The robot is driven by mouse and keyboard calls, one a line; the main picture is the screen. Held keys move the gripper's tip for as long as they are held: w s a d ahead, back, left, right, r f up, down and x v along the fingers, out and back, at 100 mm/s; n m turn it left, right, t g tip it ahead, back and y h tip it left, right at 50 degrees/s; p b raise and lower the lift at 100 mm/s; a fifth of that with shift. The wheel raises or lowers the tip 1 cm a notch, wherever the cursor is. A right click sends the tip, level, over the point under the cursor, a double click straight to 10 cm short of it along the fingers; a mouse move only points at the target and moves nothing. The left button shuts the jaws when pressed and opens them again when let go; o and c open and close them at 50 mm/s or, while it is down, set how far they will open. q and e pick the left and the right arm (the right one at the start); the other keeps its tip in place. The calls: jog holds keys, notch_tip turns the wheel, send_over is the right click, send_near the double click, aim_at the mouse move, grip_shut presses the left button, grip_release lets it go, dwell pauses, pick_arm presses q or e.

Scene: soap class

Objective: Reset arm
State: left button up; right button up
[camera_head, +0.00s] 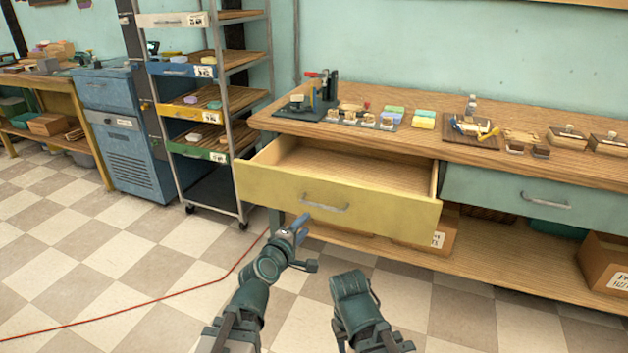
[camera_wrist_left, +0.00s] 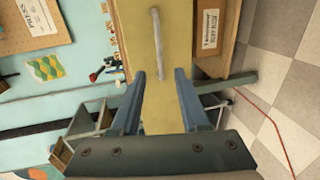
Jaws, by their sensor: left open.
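My left gripper (camera_head: 299,229) is open and empty in front of the yellow drawer (camera_head: 385,204), below its handle. In the left wrist view its two blue fingers (camera_wrist_left: 158,74) are spread apart. The metal drawer handle (camera_head: 325,202) lies ahead of them and shows in the wrist view (camera_wrist_left: 156,42), apart from the fingers. The drawer is pulled out and its inside looks empty. My right arm (camera_head: 355,305) is bent low beside the left one, and its gripper does not show.
The wooden workbench (camera_head: 345,138) carries a press (camera_head: 318,92), several soaps and small trays. A closed green drawer (camera_head: 530,196) is at the right. A wheeled rack (camera_head: 215,105) and blue cabinet (camera_head: 125,130) stand left. A red cable (camera_head: 150,302) lies on the open tiled floor.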

pick_arm(q)
jog(key=s+d+f+m+g, duration=0.85)
jog(key=s+f+m, duration=0.25)
jog(key=f+m, duration=0.15)
jog(key=s+a+f+m+g+y, duration=0.2)
jog(key=s+a+m+g+y, duration=0.15)
jog(key=s, duration=0.25)
jog(key=s+a+f+m+g+y, duration=0.2)
jog(key=s+a+f+g+y, duration=0.15)
jog(key=s, duration=0.25)
notch_tip(320, 180, up, 33)
jog(key=h+p, duration=0.1)
jog(key=p, duration=3.1)
